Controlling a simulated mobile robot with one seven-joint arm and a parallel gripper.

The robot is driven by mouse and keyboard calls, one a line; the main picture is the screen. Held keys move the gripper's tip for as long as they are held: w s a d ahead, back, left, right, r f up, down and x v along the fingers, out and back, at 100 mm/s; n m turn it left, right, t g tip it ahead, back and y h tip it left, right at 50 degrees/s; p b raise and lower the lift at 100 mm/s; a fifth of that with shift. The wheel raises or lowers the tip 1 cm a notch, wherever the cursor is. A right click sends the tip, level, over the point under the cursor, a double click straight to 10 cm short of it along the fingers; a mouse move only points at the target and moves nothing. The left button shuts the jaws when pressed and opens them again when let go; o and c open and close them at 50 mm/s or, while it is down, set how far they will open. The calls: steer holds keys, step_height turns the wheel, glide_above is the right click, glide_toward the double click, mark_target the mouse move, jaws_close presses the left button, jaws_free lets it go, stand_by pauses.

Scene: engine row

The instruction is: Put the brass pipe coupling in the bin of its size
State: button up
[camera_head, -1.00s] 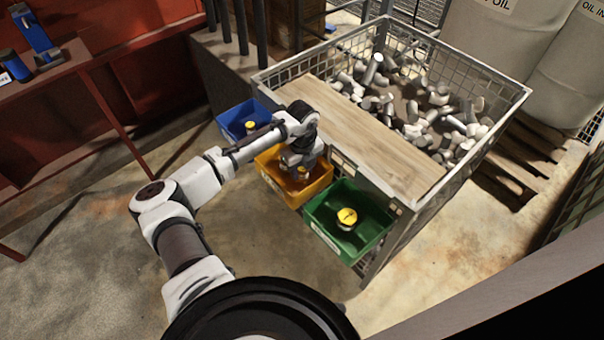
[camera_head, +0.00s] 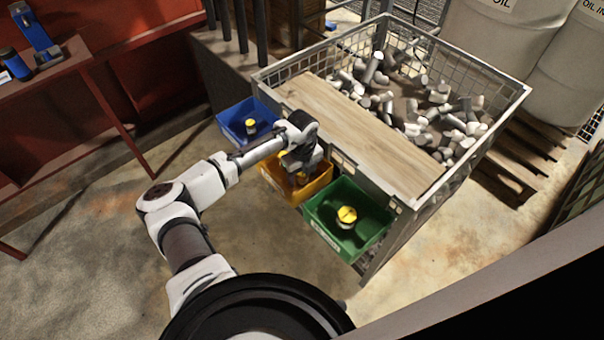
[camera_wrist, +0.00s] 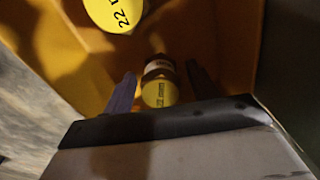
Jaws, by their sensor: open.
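In the wrist view a small brass-brown coupling (camera_wrist: 159,68) with a yellow printed end (camera_wrist: 160,93) is between my fingers, with gaps on both sides. My gripper (camera_wrist: 162,87) is open around it, inside the yellow-orange bin (camera_wrist: 225,30). A larger yellow disc marked 22 (camera_wrist: 115,12) is at the top of that view. In the head view my gripper (camera_head: 301,168) is over the yellow bin (camera_head: 318,188), hiding much of its inside. The blue bin (camera_head: 232,117) is to the left and the green bin (camera_head: 368,240) to the right.
Yellow-topped pieces stand in the blue bin (camera_head: 250,126) and green bin (camera_head: 346,216). A wire crate (camera_head: 500,88) with a wooden board (camera_head: 360,135) and many grey and white fittings stands right behind the bins. The floor in front is clear.

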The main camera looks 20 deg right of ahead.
steer(key=shift+r, duration=0.1)
step_height(320, 180, up, 12)
steer(key=b, duration=0.1)
steer(key=shift+b, duration=0.35)
steer(key=shift+r, duration=0.15)
